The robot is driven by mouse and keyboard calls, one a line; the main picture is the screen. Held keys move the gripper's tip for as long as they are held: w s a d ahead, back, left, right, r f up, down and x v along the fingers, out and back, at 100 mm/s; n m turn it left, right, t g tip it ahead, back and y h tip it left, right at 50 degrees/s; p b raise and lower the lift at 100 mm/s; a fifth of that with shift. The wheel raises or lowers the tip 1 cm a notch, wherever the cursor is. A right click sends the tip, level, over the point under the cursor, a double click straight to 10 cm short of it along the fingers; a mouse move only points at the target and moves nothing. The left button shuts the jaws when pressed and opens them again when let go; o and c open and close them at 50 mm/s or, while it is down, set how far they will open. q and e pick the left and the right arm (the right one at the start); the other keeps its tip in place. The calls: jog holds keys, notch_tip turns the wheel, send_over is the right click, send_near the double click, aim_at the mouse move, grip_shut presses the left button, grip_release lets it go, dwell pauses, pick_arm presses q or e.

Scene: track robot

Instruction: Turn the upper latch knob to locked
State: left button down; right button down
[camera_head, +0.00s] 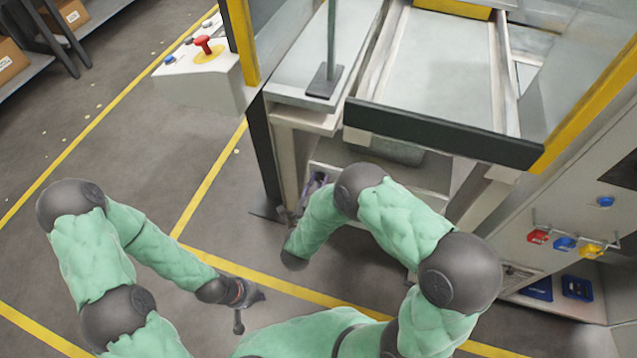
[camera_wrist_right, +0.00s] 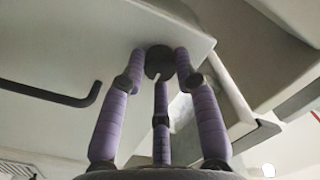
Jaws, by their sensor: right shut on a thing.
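A round dark knob (camera_wrist_right: 159,62) with a pale line on its face sits on a light grey panel (camera_wrist_right: 130,40) in the right wrist view. The purple fingers of my right gripper (camera_wrist_right: 160,72) are shut around it. In the head view, my right gripper (camera_head: 312,188) is partly hidden by my arm, below the machine's front edge, and the knob cannot be seen there. I cannot tell the lock marking or whether another knob is near. My left gripper (camera_head: 240,312) hangs over the floor, away from the machine; its fingers are too small to read.
A black bent handle (camera_wrist_right: 60,95) is left of the knob in the wrist view. In the head view, a dark bar (camera_head: 440,133) crosses the machine's front. A control box with a red button (camera_head: 203,43) stands at upper left. The floor at left is clear.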

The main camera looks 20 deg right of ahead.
jog(key=shift+r+n, duration=0.1)
jog(key=shift+n, duration=0.3)
jog(key=n+p, duration=0.2)
jog(key=shift+w+r+n, duration=0.1)
jog(key=shift+r+n, duration=0.05)
jog(key=shift+n, duration=0.25)
jog(key=n+p, duration=0.2)
jog(key=n, duration=0.3)
jog(key=shift+w+r, duration=0.1)
jog(key=n+p, duration=0.1)
jog(key=n, duration=0.3)
jog(key=shift+a+n+g+p, duration=0.1)
jog(key=shift+n+g+p, duration=0.2)
jog(key=shift+g, duration=0.1)
jog(key=shift+w+a+n+h+p, duration=0.1)
jog(key=shift+n+h+p, duration=0.35)
jog(key=shift+n, duration=1.35)
